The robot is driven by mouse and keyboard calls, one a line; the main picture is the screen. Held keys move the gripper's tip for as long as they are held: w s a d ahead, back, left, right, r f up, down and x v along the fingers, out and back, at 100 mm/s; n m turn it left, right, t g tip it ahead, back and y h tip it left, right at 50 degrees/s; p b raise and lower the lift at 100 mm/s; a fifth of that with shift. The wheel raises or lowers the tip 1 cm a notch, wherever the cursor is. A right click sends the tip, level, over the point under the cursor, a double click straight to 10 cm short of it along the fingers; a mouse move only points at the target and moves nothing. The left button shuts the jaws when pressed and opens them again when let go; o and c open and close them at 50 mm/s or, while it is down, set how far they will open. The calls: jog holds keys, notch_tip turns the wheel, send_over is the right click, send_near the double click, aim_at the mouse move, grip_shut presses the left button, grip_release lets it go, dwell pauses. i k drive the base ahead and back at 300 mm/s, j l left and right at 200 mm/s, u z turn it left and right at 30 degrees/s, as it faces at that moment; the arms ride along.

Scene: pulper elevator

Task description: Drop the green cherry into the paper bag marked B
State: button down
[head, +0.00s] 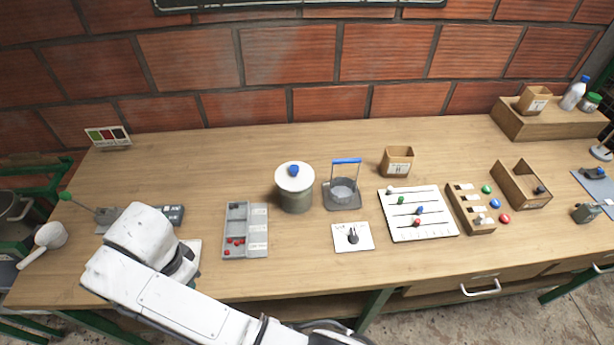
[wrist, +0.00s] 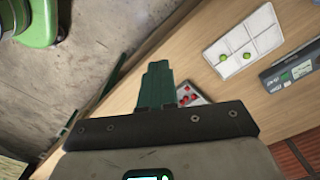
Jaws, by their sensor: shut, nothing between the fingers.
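In the wrist view, two small green balls, likely green cherries (wrist: 246,57) (wrist: 225,58), rest on a white divided plate (wrist: 240,38). My gripper (wrist: 157,68) is shut with its dark green fingers together and empty. It is apart from the plate, which lies to its right in that view. In the head view my arm hides the gripper and most of the plate. A brown paper bag (head: 397,163) stands open-topped at the back of the table. Another brown bag (head: 532,101) stands on the wooden riser at the right. Their labels are too small to read.
A grey tray (head: 233,213) holds several red cherries. A lidded pot (head: 295,190), a blue-handled basket (head: 342,193), a dial card (head: 352,237) and a bead board (head: 420,212) stand mid-table. The riser (head: 550,124) is at right. The back left of the table is largely clear.

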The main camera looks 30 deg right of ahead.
aim_at(394, 171)
jog(key=i+l+u, duration=0.1)
jog(key=l, duration=0.5)
jog(key=i+l+u, duration=0.15)
jog(key=l, duration=0.5)
jog(key=l+u, duration=0.1)
jog(key=l, duration=0.5)
